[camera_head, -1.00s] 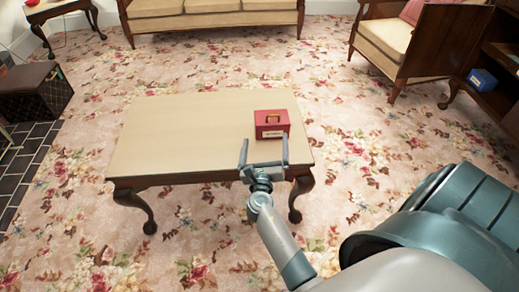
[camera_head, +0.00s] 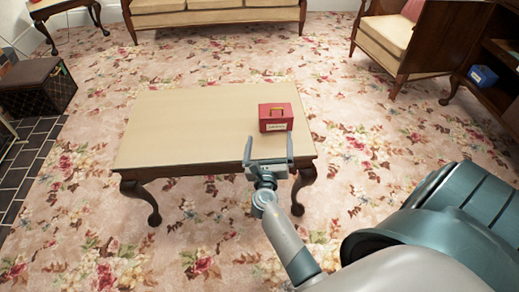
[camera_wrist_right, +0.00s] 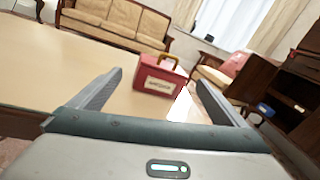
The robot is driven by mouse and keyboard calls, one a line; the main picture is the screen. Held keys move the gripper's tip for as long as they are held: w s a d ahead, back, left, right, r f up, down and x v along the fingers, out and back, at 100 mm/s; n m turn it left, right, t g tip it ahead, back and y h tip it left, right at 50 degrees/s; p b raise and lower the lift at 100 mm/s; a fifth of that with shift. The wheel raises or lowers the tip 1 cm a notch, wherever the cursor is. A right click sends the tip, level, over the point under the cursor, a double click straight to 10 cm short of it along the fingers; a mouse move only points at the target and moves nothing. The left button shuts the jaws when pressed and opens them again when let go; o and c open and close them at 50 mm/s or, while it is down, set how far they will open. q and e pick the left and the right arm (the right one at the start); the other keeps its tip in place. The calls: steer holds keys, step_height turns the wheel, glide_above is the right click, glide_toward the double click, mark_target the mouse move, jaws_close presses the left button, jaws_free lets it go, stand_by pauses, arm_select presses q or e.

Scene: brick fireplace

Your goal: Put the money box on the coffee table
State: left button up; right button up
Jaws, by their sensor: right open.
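The red money box (camera_head: 276,117) with a yellow handle and a pale label stands upright on the coffee table (camera_head: 180,130), near its right end. My right gripper (camera_head: 269,149) is open and empty at the table's near edge, just in front of the box and apart from it. In the right wrist view the money box (camera_wrist_right: 160,78) shows beyond and between the two open fingers (camera_wrist_right: 158,88), with tabletop between them and it. My left gripper is in neither current view.
A sofa (camera_head: 215,12) stands at the back, and an armchair (camera_head: 390,40) at the back right. A dark cabinet with a blue box (camera_head: 482,76) is at the far right. A dark chest (camera_head: 37,87) is at the left. Flowered carpet around the table is clear.

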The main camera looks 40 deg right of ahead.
steer(key=shift+s+f+m, duration=0.15)
steer(key=shift+s+m, duration=0.2)
steer(key=shift+m, duration=0.15)
steer(key=s+a+f+m+g+y, duration=0.2)
steer(key=s+a+f+m+y, duration=0.25)
steer(key=m, duration=0.45)
steer(key=s+a+f+m+g+y, duration=0.1)
steer(key=s+a+f+m+y, duration=0.15)
steer(key=s+a+m, duration=0.45)
steer(key=s+a+m+g+y, duration=0.3)
steer(key=s+a+m+y, duration=0.4)
steer(key=s+a+m, duration=0.4)
steer(key=s+a, duration=0.4)
steer(key=a, duration=0.1)
steer(key=shift+s+a+g+y, duration=0.2)
steer(key=shift+a+g+y, duration=0.1)
steer(key=shift+a+y, duration=0.1)
steer(key=shift+w+d+f, duration=0.1)
steer(key=shift+f, duration=0.05)
